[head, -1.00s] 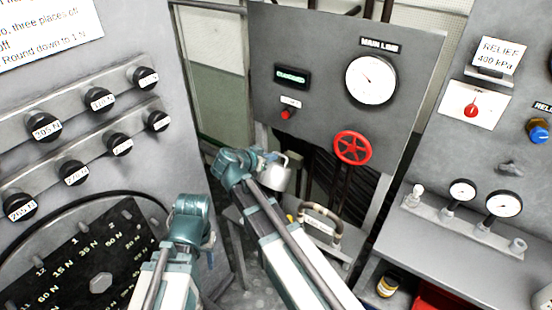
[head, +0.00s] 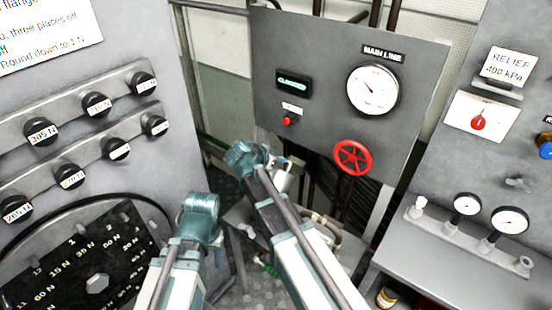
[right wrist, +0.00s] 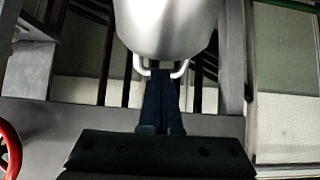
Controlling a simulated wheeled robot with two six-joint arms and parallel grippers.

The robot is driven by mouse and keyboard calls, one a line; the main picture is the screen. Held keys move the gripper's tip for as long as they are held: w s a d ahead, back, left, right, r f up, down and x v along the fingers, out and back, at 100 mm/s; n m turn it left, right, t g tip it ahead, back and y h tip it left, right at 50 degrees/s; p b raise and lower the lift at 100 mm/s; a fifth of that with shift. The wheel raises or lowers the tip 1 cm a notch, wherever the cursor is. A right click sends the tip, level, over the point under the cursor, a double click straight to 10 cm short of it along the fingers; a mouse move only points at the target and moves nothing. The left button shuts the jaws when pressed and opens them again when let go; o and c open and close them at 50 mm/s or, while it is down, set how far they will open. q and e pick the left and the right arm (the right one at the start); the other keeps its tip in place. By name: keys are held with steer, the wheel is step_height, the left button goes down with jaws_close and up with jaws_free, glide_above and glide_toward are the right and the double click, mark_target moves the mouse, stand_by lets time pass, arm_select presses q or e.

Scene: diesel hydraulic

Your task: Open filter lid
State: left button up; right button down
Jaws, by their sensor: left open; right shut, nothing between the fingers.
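A smooth silver metal cylinder (right wrist: 168,25), possibly the filter lid, fills the top middle of the right wrist view. A pale bent handle (right wrist: 181,69) shows at its near end. My right gripper (right wrist: 160,75) is shut, its dark fingertips between the two bends of the handle. The middle of the handle is hidden, and I cannot tell whether they touch. In the head view the silver cylinder (head: 281,179) is partly hidden beside my right gripper (head: 271,163). My left gripper (head: 214,246) is open and apart at the lower left, its fingers mostly hidden.
The main line panel with a gauge (head: 373,89) and a red handwheel (head: 352,158) stands behind my right arm. A grey console with a dial board (head: 88,262) is on the left. A relief bench with gauges (head: 509,220) is on the right. Floor shows between them.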

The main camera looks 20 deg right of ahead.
steer(key=w+d+y+p, duration=0.1)
steer(key=w+d+g+p, duration=0.1)
steer(key=shift+w+d+r+y, duration=0.1)
steer(key=shift+d+y, duration=0.2)
steer(key=shift+y, duration=0.1)
steer(key=shift+w+d+g+p, duration=0.25)
steer(key=shift+d+g+p, duration=0.05)
arm_select(q)
steer(key=shift+r+b, duration=0.3)
steer(key=shift+r, duration=1.2)
arm_select(e)
steer(key=shift+w+d+f+y, duration=0.2)
steer(key=shift+w+d+f, duration=0.15)
steer(key=shift+d, duration=0.15)
steer(key=shift+w+d+f+y, duration=0.2)
steer(key=shift+w+d+f, duration=0.15)
steer(key=shift+d, duration=0.1)
arm_select(q)
steer(key=shift+r, duration=0.1)
arm_select(e)
steer(key=shift+s+r, duration=0.1)
